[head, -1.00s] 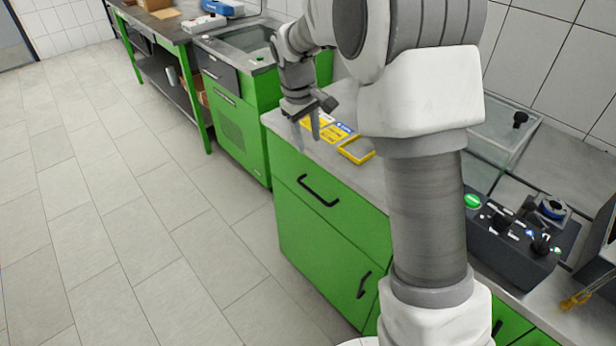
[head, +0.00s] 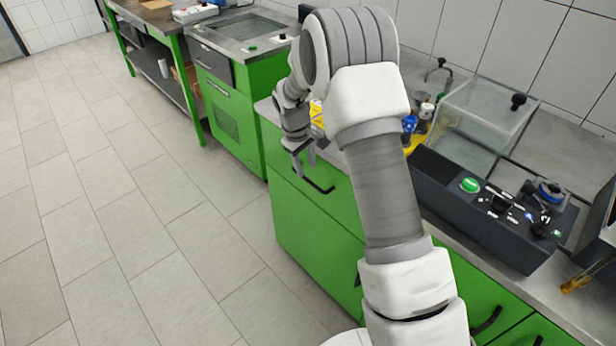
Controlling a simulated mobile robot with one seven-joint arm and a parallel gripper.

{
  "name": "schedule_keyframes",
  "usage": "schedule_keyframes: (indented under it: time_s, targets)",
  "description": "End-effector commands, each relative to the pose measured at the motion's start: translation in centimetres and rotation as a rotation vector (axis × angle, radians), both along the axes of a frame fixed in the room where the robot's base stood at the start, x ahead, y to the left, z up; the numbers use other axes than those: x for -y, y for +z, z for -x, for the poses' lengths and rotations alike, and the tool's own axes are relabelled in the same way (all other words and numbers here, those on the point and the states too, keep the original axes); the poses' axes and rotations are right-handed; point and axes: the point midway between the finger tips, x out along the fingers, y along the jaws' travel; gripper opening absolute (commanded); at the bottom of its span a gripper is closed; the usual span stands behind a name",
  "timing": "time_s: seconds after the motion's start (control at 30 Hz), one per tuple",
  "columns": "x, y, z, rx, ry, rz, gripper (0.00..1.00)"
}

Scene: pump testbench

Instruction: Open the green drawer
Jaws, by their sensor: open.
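The green drawer (head: 327,206) is the upper front of the green cabinet below the grey worktop. It sits flush with the cabinet, so it is closed. Its black bar handle (head: 322,188) shows partly just below my gripper. My arm hides the right part of the cabinet front.
A green cabinet with a sink-like top (head: 240,35) stands further back. A dark control box (head: 490,210) and a clear-lidded box (head: 480,115) stand on the worktop at right. Yellow items lie partly hidden behind my arm. The tiled floor (head: 130,220) at left is free.

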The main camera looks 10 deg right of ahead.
Motion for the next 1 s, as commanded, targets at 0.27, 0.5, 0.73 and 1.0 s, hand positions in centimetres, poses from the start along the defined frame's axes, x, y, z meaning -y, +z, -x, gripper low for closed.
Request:
schedule_keyframes:
  time_s: [0.27,0.5,0.73,1.0]
  targets:
    - [0.7,-4.2,-0.4,0.0,-0.001,0.0,0.45]
    - [0.8,-5.0,-0.5,0.001,-0.001,-0.001,0.45]
    - [0.8,-5.0,-0.5,0.001,-0.001,-0.001,0.36]
    - [0.8,-4.9,-0.5,0.001,-0.001,-0.001,0.0]
